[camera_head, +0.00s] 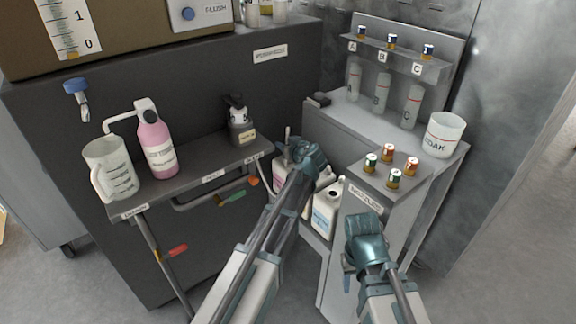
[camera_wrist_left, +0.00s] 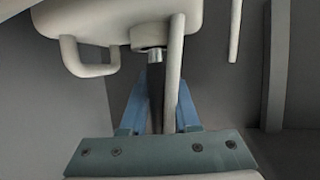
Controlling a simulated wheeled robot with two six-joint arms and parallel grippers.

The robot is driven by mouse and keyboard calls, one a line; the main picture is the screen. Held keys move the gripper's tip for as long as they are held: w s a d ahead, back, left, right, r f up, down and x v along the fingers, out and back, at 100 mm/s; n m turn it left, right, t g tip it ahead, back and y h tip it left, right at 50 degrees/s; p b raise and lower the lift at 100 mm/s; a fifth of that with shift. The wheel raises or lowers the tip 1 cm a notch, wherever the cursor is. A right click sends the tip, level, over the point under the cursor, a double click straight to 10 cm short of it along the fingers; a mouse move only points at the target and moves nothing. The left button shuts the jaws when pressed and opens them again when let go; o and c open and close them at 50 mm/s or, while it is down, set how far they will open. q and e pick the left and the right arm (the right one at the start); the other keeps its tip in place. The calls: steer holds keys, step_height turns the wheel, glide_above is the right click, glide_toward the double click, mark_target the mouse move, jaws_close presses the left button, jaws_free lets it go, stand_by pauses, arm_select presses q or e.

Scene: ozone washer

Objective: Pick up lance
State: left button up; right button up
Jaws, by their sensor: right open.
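A thin grey upright piece (camera_head: 288,136) that looks like the lance stands at the white jug with a pink label (camera_head: 281,172) on the lower shelf, left of my left gripper (camera_head: 310,158). In the left wrist view a grey metal stem (camera_wrist_left: 155,60) runs from the neck of a white jug (camera_wrist_left: 110,20) toward the blue fingers of my left gripper (camera_wrist_left: 160,100). A pale rod (camera_wrist_left: 173,75) crosses by the right finger. Whether the fingers touch the stem is unclear.
Another white jug (camera_head: 325,208) stands close to my left gripper. A nozzle stand (camera_head: 375,190) with several coloured nozzles is above my right gripper. The left bench (camera_head: 195,178) holds a pitcher (camera_head: 108,170), pink bottle (camera_head: 156,147) and dark bottle (camera_head: 241,125).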

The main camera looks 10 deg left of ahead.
arm_select(q)
jaws_close()
stand_by(1.1)
